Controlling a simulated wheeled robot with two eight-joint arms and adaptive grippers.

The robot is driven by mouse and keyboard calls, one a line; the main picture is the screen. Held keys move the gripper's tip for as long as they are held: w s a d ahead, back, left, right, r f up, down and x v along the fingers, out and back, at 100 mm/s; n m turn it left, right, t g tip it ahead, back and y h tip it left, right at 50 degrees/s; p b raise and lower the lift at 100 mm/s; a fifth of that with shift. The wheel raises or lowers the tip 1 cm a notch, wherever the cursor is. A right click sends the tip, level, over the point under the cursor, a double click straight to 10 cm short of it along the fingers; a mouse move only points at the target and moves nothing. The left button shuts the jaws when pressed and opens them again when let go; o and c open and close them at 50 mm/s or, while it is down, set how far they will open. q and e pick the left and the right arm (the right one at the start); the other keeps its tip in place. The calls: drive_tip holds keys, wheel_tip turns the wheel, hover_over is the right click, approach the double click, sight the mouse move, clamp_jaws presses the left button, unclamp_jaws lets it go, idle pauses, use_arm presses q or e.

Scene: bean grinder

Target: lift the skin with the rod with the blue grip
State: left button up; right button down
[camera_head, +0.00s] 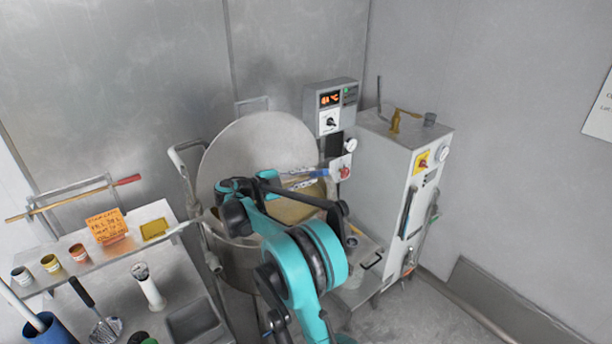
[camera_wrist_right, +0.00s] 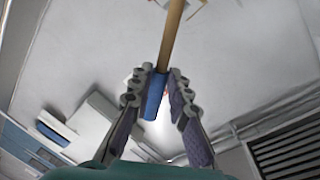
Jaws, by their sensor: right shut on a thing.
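My right gripper (camera_wrist_right: 159,88) is shut on the blue grip (camera_wrist_right: 154,96) of a thin tan rod (camera_wrist_right: 172,38), which extends up and away from the fingers in the right wrist view. In the head view my right arm reaches over the open round vat (camera_head: 239,256) and hides much of it. A yellowish surface (camera_head: 287,211) shows inside the vat; I cannot make out a separate skin on it. The rod's far end is not clear in the head view. My left gripper is not in view.
A rod with a red grip (camera_head: 127,180) lies across a rack at left. Small pots, an orange sign (camera_head: 106,227) and utensils stand on the left table and shelf. A control box (camera_head: 331,105) and tall grey cabinet (camera_head: 385,165) stand right of the vat. Floor at lower right is clear.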

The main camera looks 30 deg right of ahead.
wheel_tip(320, 180, down, 14)
drive_tip(key=b, duration=0.8)
drive_tip(key=shift+r, duration=0.15)
idle(0.4)
idle(1.5)
